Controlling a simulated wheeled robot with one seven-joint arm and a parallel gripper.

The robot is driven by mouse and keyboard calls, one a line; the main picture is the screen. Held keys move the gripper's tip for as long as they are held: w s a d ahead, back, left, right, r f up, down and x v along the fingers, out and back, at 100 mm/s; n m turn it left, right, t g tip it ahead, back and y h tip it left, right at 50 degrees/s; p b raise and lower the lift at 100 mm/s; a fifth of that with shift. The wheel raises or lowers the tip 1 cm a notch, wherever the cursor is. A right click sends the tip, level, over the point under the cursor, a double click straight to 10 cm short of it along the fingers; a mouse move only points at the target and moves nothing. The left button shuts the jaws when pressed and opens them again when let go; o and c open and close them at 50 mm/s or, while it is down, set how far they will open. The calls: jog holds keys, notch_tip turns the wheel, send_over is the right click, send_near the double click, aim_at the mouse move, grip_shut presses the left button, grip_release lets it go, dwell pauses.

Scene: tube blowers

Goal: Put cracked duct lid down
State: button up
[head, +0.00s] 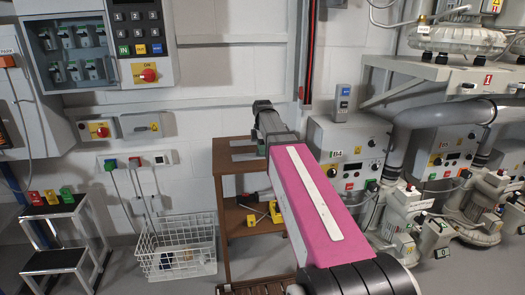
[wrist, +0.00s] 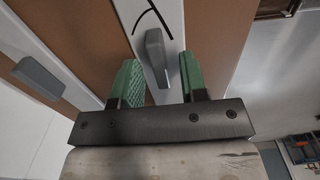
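In the wrist view the cracked duct lid (wrist: 170,20) is a pale strip with a black crack line and a grey handle (wrist: 156,60). It appears to lie flat on the brown wooden surface (wrist: 215,25). My gripper (wrist: 158,82) has its green-padded fingers on either side of the handle, with a visible gap to each side, so it is open. In the head view my gripper (head: 268,135) is over the top of a brown wooden stand (head: 222,165); my arm hides much of it, and the lid cannot be made out clearly there.
A second pale strip with a grey handle (wrist: 38,77) lies to the left in the wrist view. Yellow-handled tools (head: 262,215) are on the stand's lower shelf. A white wire basket (head: 175,245) and a step stool (head: 65,235) stand left. Blower machines (head: 345,160) stand right.

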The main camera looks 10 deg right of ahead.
notch_tip(320, 180, up, 11)
dwell(0.5)
jog(key=shift+s, duration=0.1)
